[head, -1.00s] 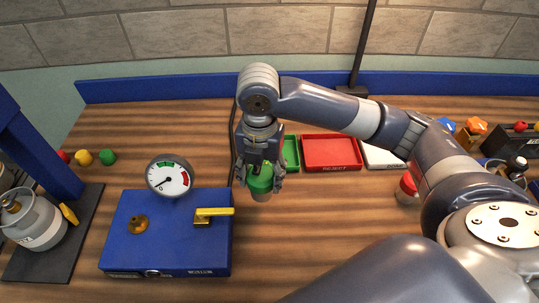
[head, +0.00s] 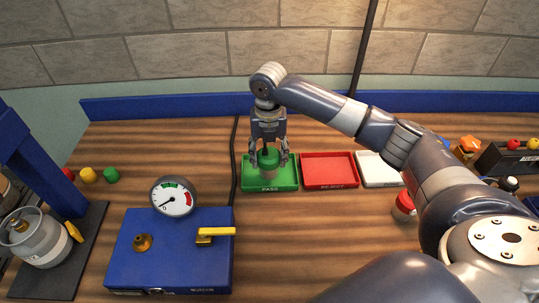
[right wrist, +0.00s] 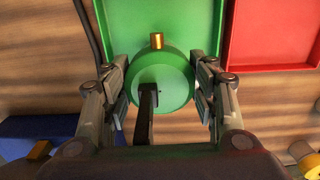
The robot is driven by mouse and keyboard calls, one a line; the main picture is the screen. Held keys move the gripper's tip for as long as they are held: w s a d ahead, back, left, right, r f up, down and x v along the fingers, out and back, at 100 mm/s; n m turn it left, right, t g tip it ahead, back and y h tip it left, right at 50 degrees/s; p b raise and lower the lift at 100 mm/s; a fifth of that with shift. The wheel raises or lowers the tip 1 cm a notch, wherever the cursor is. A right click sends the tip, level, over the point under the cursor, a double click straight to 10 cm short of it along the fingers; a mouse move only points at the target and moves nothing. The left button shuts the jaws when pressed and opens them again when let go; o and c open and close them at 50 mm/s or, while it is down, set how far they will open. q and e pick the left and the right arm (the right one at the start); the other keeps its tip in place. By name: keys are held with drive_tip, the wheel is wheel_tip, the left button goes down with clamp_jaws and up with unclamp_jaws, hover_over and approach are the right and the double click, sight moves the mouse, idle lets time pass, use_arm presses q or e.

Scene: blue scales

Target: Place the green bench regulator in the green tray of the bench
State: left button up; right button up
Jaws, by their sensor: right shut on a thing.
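The green bench regulator (head: 268,158) is a green cylinder with a paler lower part. My right gripper (head: 269,160) is shut on it and holds it over the green tray (head: 284,184), marked PASS. In the right wrist view the regulator (right wrist: 162,88) sits between the two fingers (right wrist: 162,92), with a brass stub and a dark lever on it. The green tray (right wrist: 205,20) lies beneath it there. I cannot tell whether the regulator touches the tray floor. My left gripper is not in view.
The red REJECT tray (head: 330,184) and a white tray (head: 378,180) stand to the right. A blue box (head: 170,270) with a gauge (head: 173,197) and yellow lever (head: 217,232) is at front left. A red-topped jar (head: 404,207) stands near my right arm.

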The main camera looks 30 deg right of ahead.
drive_tip(key=shift+w+d, duration=0.45)
drive_tip(key=shift+w, duration=0.35)
drive_tip(key=shift+d+f, duration=0.1)
drive_tip(key=shift+f, duration=0.05)
wheel_tip(320, 180, down, 3)
drive_tip(key=shift+p, duration=0.9)
drive_tip(key=shift+f, duration=0.15)
drive_tip(key=shift+f, duration=0.1)
drive_tip(key=o, duration=1.5)
drive_tip(key=shift+f, duration=0.1)
drive_tip(key=shift+c, duration=0.2)
